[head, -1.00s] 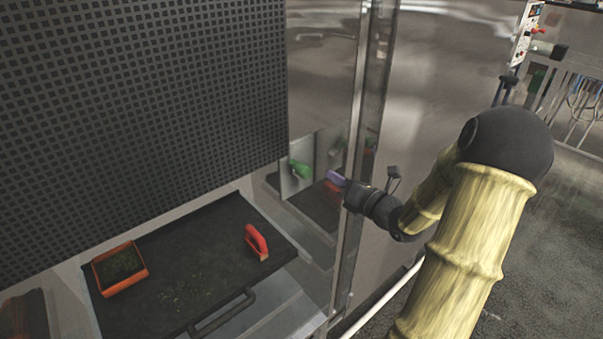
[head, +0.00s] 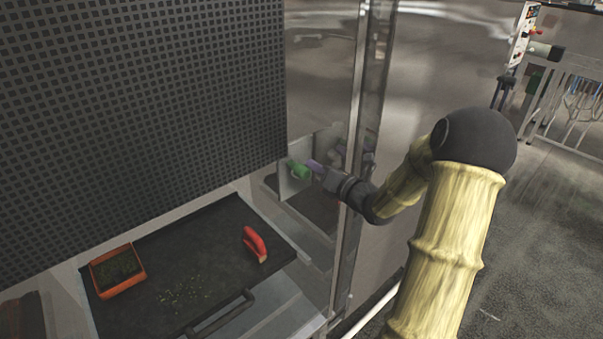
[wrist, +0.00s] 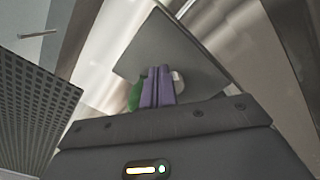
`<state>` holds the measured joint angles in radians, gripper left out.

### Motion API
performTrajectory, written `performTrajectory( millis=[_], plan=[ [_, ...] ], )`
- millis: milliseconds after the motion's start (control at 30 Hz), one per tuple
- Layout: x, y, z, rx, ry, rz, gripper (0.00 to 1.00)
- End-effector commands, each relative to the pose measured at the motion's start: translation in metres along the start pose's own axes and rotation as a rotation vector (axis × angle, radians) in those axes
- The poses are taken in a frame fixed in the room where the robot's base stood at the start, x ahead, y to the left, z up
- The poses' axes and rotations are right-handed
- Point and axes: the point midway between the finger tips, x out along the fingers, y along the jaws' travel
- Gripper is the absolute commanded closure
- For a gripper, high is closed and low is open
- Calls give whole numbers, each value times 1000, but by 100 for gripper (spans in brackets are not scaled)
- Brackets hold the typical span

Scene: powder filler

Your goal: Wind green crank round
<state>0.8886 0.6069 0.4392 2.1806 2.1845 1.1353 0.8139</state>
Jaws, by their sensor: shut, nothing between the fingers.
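The green crank (head: 299,170) sticks out from a grey plate (head: 292,183) on the machine, just right of the perforated panel. My gripper (head: 314,166) has purple fingers. They are shut with nothing between them, and their tips are close to the right side of the crank in the head view. In the wrist view the shut fingers (wrist: 157,86) point at the grey plate (wrist: 190,62). Part of the green crank (wrist: 134,96) shows to their left, the rest hidden behind them. I cannot tell whether the fingers touch the crank.
A dark perforated panel (head: 140,95) fills the left. A steel post (head: 352,215) stands beside my arm. Below, a black tray (head: 200,253) holds an orange box (head: 118,270) and a red-handled brush (head: 254,243). Open floor lies at the right.

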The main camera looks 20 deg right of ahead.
Motion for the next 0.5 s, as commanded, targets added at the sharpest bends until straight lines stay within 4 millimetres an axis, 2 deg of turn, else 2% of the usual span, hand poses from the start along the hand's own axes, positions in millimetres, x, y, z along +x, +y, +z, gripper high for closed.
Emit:
performTrajectory(
  millis=[200, 500],
  plan=[
    [0, 13, -6, -1, 0, 0, 100],
    [0, 15, -10, 0, 1, 1, 100]
  ],
)
